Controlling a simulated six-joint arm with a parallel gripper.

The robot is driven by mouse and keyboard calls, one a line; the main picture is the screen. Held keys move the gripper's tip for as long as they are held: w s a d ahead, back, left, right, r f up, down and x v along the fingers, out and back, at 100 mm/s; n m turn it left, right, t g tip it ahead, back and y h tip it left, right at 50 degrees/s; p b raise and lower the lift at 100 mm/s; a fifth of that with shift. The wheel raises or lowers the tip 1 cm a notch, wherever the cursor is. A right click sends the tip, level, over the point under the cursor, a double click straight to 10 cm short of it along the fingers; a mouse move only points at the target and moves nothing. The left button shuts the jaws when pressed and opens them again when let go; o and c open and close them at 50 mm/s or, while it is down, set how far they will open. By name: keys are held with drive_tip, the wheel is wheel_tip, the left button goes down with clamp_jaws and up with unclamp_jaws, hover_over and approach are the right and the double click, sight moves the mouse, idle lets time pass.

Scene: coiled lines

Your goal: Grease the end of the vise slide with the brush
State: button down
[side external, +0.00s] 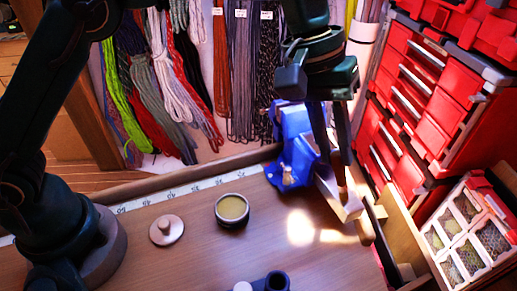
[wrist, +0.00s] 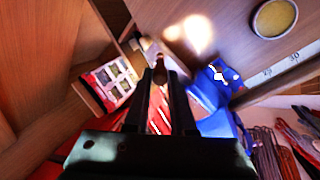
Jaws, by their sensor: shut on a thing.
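The blue vise (side external: 296,160) stands at the back edge of the bench, left of my gripper. It also shows right of the fingers in the wrist view (wrist: 207,92). My gripper (side external: 341,185) points down, its fingers shut on the brush, whose brown wooden part (side external: 362,215) shows at the fingertips. In the wrist view, a brown piece of the brush (wrist: 160,72) sits between the fingertips. I cannot clearly make out the bristles or the vise slide's end. An open round tin of yellowish grease (side external: 232,208) stands on the bench, left of the gripper and apart from it.
A round lid (side external: 166,230) lies left of the tin. A dark cup (side external: 277,281) is at the front edge of the picture. Red drawers (side external: 410,80) and a compartment box (side external: 468,235) stand at right. Coiled lines (side external: 170,80) hang behind. The bench between is clear.

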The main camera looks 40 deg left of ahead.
drive_tip(key=shift+s+d, duration=0.25)
drive_tip(key=shift+d, duration=0.2)
drive_tip(key=shift+s+d, duration=0.15)
drive_tip(key=shift+d, duration=0.1)
drive_tip(key=shift+a, duration=0.1)
drive_tip(key=shift+w+a, duration=0.35)
drive_tip(key=shift+a, duration=0.25)
drive_tip(key=shift+w+a, duration=0.1)
idle(0.3)
drive_tip(key=shift+w+a, duration=0.2)
drive_tip(key=shift+a, duration=0.3)
drive_tip(key=shift+w+a, duration=0.15)
drive_tip(key=shift+a, duration=0.05)
idle(0.3)
drive_tip(key=shift+d, duration=0.15)
drive_tip(key=shift+s+d, duration=0.35)
drive_tip(key=shift+d, duration=0.15)
